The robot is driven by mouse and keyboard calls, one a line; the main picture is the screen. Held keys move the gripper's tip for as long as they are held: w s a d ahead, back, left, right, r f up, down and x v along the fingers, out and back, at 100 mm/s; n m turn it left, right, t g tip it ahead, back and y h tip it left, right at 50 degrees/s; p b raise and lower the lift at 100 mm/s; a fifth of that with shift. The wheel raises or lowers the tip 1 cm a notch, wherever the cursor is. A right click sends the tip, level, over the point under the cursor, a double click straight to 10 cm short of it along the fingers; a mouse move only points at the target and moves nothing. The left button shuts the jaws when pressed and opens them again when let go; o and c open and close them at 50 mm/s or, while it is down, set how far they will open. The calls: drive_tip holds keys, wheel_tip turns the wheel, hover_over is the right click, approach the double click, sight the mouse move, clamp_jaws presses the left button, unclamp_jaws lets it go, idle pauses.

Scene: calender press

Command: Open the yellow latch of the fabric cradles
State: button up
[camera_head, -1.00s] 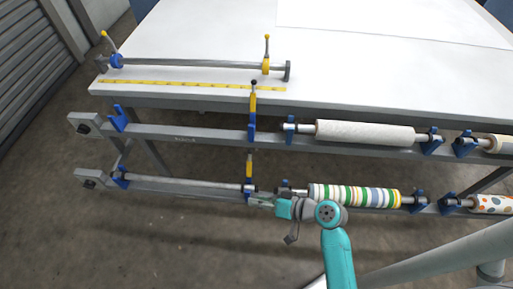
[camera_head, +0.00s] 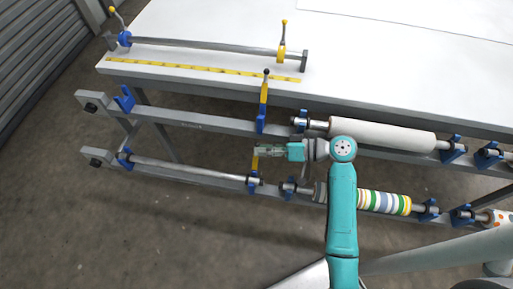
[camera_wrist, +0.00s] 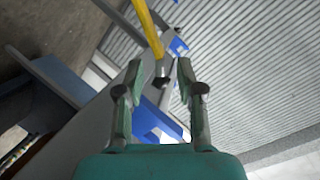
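My gripper (camera_head: 268,151) reaches left at the front of the fabric cradles, over the top of the lower cradle's yellow latch (camera_head: 255,163), whose upper end it hides. In the wrist view my gripper (camera_wrist: 160,68) is open. A yellow latch (camera_wrist: 147,27) comes down from the top there, and its dark end (camera_wrist: 160,82) appears between the fingers, with no visible contact. The upper cradle's yellow latch (camera_head: 264,92) stands upright with a black knob, above a blue bracket. The lower cradle (camera_head: 190,168) holds a bare bar; the upper cradle (camera_head: 190,120) has none.
A white table (camera_head: 220,25) lies behind, with a yellow ruler (camera_head: 200,68) and a bar on two lever stands (camera_head: 205,46). To the right are a white roll (camera_head: 380,133) and a striped roll (camera_head: 385,202) on blue brackets. The floor at left is clear.

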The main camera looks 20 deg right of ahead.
drive_tip(key=shift+x, duration=1.35)
drive_tip(key=shift+c, duration=0.2)
clamp_jaws()
